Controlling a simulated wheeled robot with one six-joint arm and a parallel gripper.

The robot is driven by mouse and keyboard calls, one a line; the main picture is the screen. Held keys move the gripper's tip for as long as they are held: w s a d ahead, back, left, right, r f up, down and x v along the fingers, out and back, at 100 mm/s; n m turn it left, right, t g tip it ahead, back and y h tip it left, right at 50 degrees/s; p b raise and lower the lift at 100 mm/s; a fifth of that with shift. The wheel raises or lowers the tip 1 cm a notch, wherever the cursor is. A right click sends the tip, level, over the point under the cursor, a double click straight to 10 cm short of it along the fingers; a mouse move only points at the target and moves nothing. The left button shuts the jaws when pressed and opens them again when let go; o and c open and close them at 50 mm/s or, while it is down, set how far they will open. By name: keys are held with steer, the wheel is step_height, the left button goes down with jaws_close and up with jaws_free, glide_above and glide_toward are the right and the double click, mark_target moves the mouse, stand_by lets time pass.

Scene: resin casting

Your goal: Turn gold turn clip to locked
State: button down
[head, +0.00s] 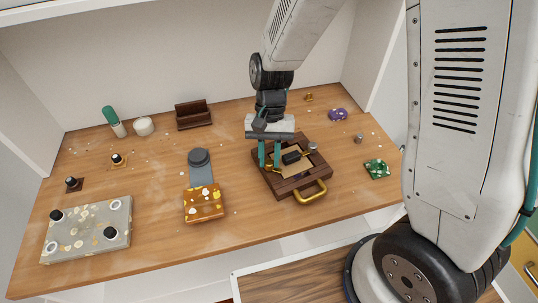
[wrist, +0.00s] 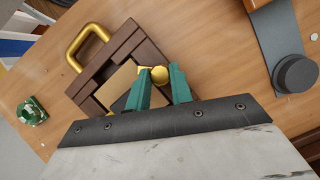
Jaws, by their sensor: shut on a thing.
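The gold turn clip (wrist: 159,75) shows as a rounded gold piece between my green fingertips in the wrist view. It sits at the edge of a dark brown wooden box-like frame (wrist: 118,50) with a gold handle (wrist: 88,45). My gripper (wrist: 161,78) is shut on the clip. In the head view my gripper (head: 269,161) reaches down at the left side of the wooden frame (head: 284,183). The fingers hide most of the clip there, so its turn angle is hard to tell. A black block (head: 291,157) lies inside the frame.
A gold-flecked amber block (head: 204,203) and a grey strip with a dark round knob (head: 199,158) stand left of the frame. A green faceted piece (head: 377,169) lies to the right. A speckled slab (head: 88,230) is at front left.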

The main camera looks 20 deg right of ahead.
steer(key=n+h, duration=0.1)
steer(key=n, duration=0.1)
steer(key=n+h, duration=0.1)
steer(key=n, duration=0.2)
steer(key=shift+a, duration=0.2)
steer(key=shift+a+n+h, duration=0.1)
steer(key=shift+n+h, duration=0.7)
steer(key=shift+n, duration=1.2)
steer(key=c, duration=1.2)
jaws_free()
steer(key=shift+c, duration=0.2)
steer(key=v, duration=0.7)
steer(key=shift+r, duration=0.4)
